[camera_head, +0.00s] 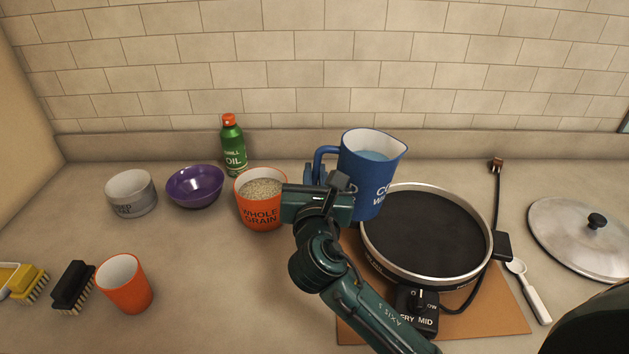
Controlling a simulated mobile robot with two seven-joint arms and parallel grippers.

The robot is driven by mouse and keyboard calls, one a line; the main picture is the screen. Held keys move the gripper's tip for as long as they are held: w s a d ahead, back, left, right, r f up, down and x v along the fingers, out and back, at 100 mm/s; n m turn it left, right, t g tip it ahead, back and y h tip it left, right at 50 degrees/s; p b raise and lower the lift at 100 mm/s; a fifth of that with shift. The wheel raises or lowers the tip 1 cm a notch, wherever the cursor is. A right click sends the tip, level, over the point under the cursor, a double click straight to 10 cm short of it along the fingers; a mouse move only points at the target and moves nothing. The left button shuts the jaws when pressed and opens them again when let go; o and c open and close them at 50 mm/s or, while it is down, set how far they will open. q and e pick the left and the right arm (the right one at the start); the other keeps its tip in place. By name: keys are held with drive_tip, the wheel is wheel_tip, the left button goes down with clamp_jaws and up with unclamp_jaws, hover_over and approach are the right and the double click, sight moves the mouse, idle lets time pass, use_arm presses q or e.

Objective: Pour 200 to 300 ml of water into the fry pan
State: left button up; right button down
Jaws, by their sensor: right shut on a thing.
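A blue pitcher (372,178) marked with white letters holds pale blue water (374,156). It is close to upright, at the left rear edge of the fry pan, with its spout toward the right. My right gripper (320,180) is shut on the pitcher at its handle side; the arm hides part of the handle. The black electric fry pan (425,235) with a silver rim sits right of the pitcher. Its inside looks dark and empty. Its dial (419,299) faces the front. My left gripper is not in view.
An orange whole grain cup (262,215) stands close left of my right gripper. Behind are a green oil bottle (233,150), a purple bowl (195,188) and a grey bowl (131,197). A lid (570,240) and a white spoon (535,300) lie right. An orange cup (125,290) stands front left.

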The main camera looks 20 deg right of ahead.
sight(343, 141)
drive_tip(key=d+r+m, duration=0.1)
drive_tip(key=r+m, duration=0.1)
drive_tip(key=d+r+m, duration=0.1)
drive_tip(key=r+m, duration=0.1)
drive_tip(key=s+d+r+m, duration=0.1)
drive_tip(key=r+m, duration=0.1)
drive_tip(key=r, duration=0.1)
drive_tip(key=shift+m, duration=0.3)
drive_tip(key=shift+d, duration=0.1)
drive_tip(key=shift+s+d+r+m, duration=0.2)
drive_tip(key=shift+d+r+m, duration=0.35)
drive_tip(key=shift+m, duration=0.55)
drive_tip(key=shift+s+d+f+m, duration=0.2)
drive_tip(key=shift+d+m, duration=0.4)
drive_tip(key=shift+m, duration=0.3)
idle(2.0)
idle(0.4)
